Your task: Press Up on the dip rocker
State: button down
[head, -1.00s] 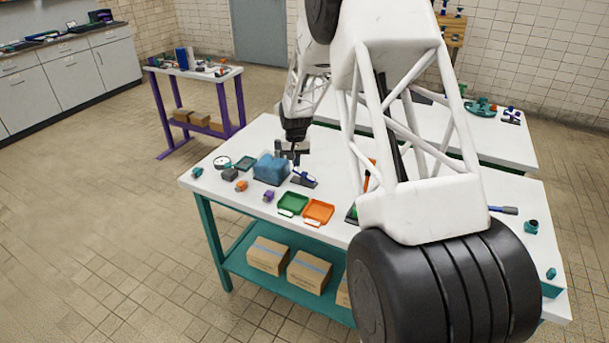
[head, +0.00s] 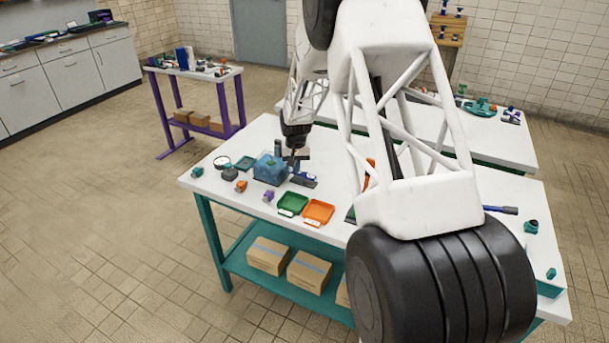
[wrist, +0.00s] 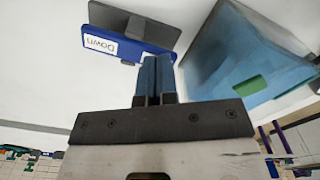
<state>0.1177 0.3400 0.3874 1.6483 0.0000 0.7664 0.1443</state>
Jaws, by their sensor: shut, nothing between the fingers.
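The rocker (wrist: 130,35) shows in the wrist view as a blue block with a dark grey plate and a white label reading "Down", seen upside down. No "Up" label can be read. In the head view the rocker (head: 303,180) is small and partly behind my gripper (head: 292,163). My gripper (wrist: 157,62) is shut and empty, its blue fingertips close beside the blue block's edge in the wrist picture. I cannot tell whether they touch it.
A translucent blue box (wrist: 245,60) with something green in it stands close to the right of the fingers. Green (head: 292,204) and orange (head: 318,212) trays lie in front on the white table (head: 245,208). Several small parts lie left of the box.

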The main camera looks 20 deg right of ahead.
jog(key=shift+s+f, duration=0.1)
jog(key=shift+f, duration=0.55)
dwell(0.6)
jog(key=shift+r, duration=4.45)
jog(key=shift+r, duration=0.1)
